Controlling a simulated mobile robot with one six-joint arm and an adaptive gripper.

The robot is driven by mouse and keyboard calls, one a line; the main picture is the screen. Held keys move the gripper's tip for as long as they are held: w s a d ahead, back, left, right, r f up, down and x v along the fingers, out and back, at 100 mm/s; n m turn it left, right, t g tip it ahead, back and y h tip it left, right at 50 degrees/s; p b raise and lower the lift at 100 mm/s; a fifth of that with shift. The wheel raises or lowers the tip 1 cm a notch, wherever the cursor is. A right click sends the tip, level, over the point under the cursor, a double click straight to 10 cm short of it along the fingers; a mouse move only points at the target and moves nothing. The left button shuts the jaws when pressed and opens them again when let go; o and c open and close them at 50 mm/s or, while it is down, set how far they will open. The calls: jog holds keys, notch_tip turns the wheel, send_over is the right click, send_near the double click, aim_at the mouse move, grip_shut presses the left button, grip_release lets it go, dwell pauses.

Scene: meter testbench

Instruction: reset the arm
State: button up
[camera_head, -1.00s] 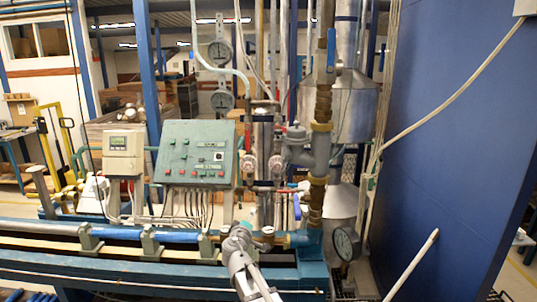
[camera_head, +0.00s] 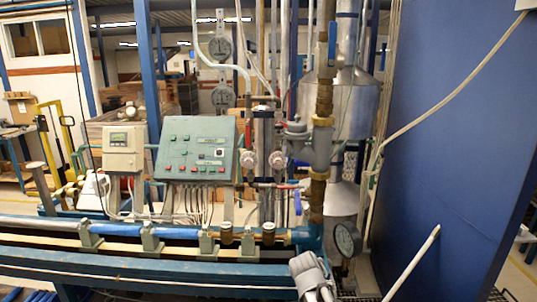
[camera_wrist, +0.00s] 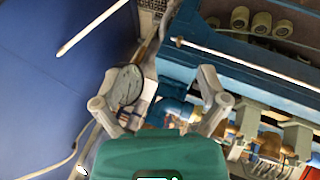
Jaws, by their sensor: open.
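My gripper (camera_wrist: 158,72) shows in the wrist view with its two grey fingers spread wide and nothing held between them. The green gripper body fills the bottom of that view. A round dial gauge (camera_wrist: 130,84) lies behind the left finger, partly covered by it; I cannot tell the distance. In the head view, a grey end part of my arm shows at the bottom, in front of the blue bench frame (camera_head: 180,272) and below left of the dial gauge (camera_head: 347,240). The fingers cannot be made out clearly there.
A blue panel (camera_head: 460,150) stands at the right, with a pale rod (camera_head: 412,262) in front. A green control box (camera_head: 195,150), a meter (camera_head: 124,148) and vertical pipes (camera_head: 322,120) stand behind the bench. A blue pipe (camera_head: 178,232) with brass fittings runs along it.

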jog(key=s+f+m+g+y, duration=0.1)
jog(key=s+f+g+y, duration=0.2)
jog(key=s, duration=0.8)
jog(key=shift+d+f+g+y+b, duration=0.2)
jog(key=shift+d+g+y+b, duration=0.15)
jog(key=shift+g+y, duration=0.35)
jog(key=shift+w+a, duration=0.1)
jog(key=shift+a, duration=0.05)
dwell(2.3)
